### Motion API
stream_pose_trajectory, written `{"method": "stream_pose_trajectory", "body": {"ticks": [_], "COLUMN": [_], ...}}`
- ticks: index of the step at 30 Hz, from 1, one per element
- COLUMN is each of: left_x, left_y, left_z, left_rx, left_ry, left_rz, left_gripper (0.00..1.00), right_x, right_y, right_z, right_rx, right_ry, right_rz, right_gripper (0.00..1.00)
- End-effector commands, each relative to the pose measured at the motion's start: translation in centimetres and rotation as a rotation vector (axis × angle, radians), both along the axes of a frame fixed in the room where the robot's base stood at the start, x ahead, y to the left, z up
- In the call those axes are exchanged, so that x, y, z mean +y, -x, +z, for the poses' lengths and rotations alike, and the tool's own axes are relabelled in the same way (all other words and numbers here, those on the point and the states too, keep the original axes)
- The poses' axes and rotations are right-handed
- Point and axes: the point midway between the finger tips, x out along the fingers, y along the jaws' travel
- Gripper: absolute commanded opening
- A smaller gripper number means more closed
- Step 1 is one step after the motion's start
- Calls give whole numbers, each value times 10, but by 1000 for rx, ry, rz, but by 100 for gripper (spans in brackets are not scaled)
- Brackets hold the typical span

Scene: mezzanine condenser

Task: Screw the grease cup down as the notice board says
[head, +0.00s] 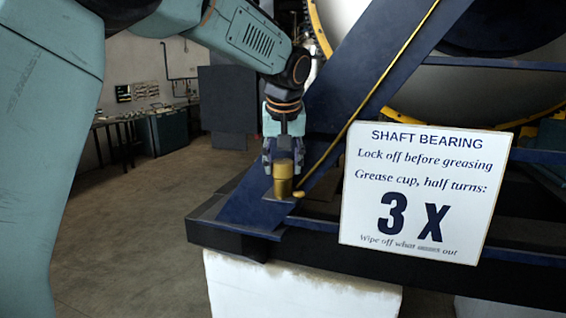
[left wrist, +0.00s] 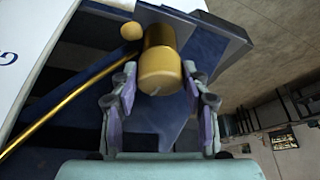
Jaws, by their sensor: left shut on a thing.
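The brass grease cup (head: 283,178) stands upright on the blue frame, below my left gripper (head: 284,150). In the left wrist view the cup (left wrist: 160,68) sits between the two fingers of the left gripper (left wrist: 160,82), which is shut on its upper part. The notice board (head: 414,193) stands to the right of the cup. It reads "Shaft bearing", "Lock off before greasing", "Grease cup, half turns: 3 X", "Wipe off what comes out", the last line partly blurred. My right gripper is not in view.
A small brass knob (head: 298,194) lies beside the cup's base. A thin brass pipe (head: 368,98) runs up the slanted blue beam (head: 340,88). A white block (head: 300,288) supports the dark frame. The floor (head: 140,220) at left is clear; a workbench (head: 125,122) stands far back.

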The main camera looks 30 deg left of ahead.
Motion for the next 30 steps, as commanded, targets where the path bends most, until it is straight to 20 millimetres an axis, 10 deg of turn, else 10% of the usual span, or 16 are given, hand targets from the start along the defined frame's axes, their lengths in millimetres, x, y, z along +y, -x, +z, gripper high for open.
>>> {"method": "stream_pose_trajectory", "body": {"ticks": [11, 12, 20, 30], "left_x": [1, 1, 0, 0], "left_y": [-3, -3, -1, 0], "left_z": [5, 5, 3, 4], "left_rx": [-15, -15, -8, -4], "left_ry": [-3, -3, -1, -1], "left_rz": [-1, -1, 0, -1], "left_gripper": [15, 48, 69, 69], "right_x": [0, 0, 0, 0], "right_y": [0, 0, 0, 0], "right_z": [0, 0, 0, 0], "right_rx": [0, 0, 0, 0], "right_ry": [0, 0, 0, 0], "right_rz": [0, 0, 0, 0], "right_gripper": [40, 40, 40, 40]}}
